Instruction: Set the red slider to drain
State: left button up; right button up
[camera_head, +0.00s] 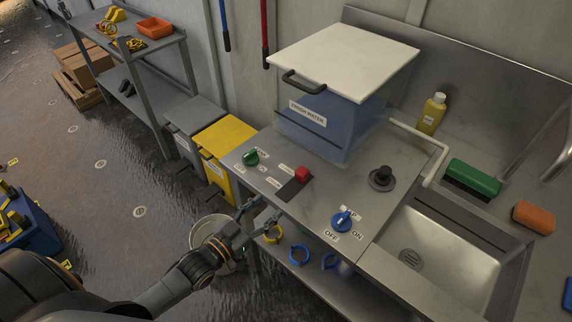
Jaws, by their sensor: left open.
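The red slider (302,174) is a small red block on the counter, in front of the blue fresh water tank (325,122). It sits at the upper right end of a short dark slot (288,190) that runs down to the left. Small labels lie along the slot's left side; they are too small to read surely. My left gripper (262,210) is open and empty at the counter's front left edge, below and left of the slot, apart from the slider. My right gripper is not in view.
A green knob (250,158) and a blue knob (342,220) flank the slot. A black round fitting (382,178) and a metal sink (430,255) lie to the right. Yellow and grey bins (225,140) stand left of the counter. A bucket (208,230) is behind my arm.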

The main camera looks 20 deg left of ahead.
aim_at(298, 175)
pick_arm(q)
jog(key=shift+t+h, duration=0.3)
jog(key=w+r, duration=0.1)
jog(key=w+d+r, duration=0.1)
jog(key=w, duration=0.1)
jog(key=shift+w+d+r, duration=0.1)
jog(key=shift+d+r, duration=0.25)
jog(key=shift+r, duration=0.05)
jog(key=p+x, duration=0.2)
jog(key=x, duration=0.8)
jog(key=shift+w+f, duration=0.1)
jog(key=shift+f, duration=0.05)
jog(key=shift+w+d, duration=0.2)
jog(key=shift+w, duration=0.3)
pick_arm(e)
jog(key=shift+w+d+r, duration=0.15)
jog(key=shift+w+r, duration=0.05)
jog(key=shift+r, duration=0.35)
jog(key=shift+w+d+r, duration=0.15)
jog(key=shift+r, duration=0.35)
pick_arm(q)
grip_shut()
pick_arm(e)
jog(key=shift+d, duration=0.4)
